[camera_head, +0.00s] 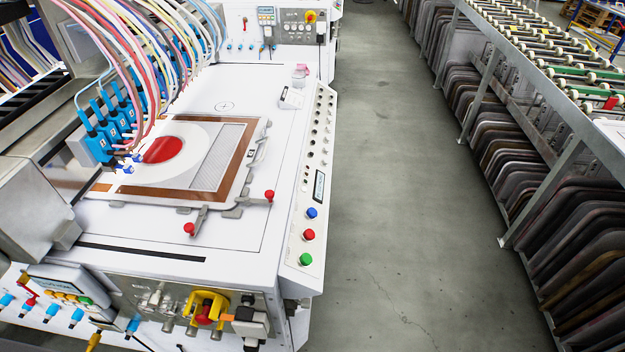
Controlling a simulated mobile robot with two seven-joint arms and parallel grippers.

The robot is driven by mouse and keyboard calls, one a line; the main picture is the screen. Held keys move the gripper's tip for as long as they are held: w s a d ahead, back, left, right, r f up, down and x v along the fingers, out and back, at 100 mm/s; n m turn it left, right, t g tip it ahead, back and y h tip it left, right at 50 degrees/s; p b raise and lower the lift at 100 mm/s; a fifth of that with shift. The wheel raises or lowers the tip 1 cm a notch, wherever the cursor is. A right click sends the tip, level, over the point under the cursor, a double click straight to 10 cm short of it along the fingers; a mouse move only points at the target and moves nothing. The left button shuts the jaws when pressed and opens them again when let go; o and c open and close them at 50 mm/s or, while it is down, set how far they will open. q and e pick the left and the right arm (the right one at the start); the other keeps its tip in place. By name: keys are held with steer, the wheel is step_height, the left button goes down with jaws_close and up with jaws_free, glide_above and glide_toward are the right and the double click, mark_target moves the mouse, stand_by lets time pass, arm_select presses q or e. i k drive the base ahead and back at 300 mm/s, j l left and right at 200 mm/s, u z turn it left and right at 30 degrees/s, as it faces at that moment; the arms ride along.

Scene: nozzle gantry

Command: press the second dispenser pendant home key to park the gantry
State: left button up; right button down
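A small dispenser pendant (62,284) with a display, a row of orange keys and a green key is on the near front face of the machine, at lower left. I cannot tell which is the second one, and the key labels are too small to read. Neither of my grippers is in view.
A sloped panel (318,150) along the machine's right side carries blue (311,212), red (308,234) and green (305,259) buttons. A yellow-guarded red knob (205,312) is low at the front. A grey floor aisle (390,200) is clear. A rack (540,150) stands right.

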mark_target(85, 299)
steer(key=u, duration=2)
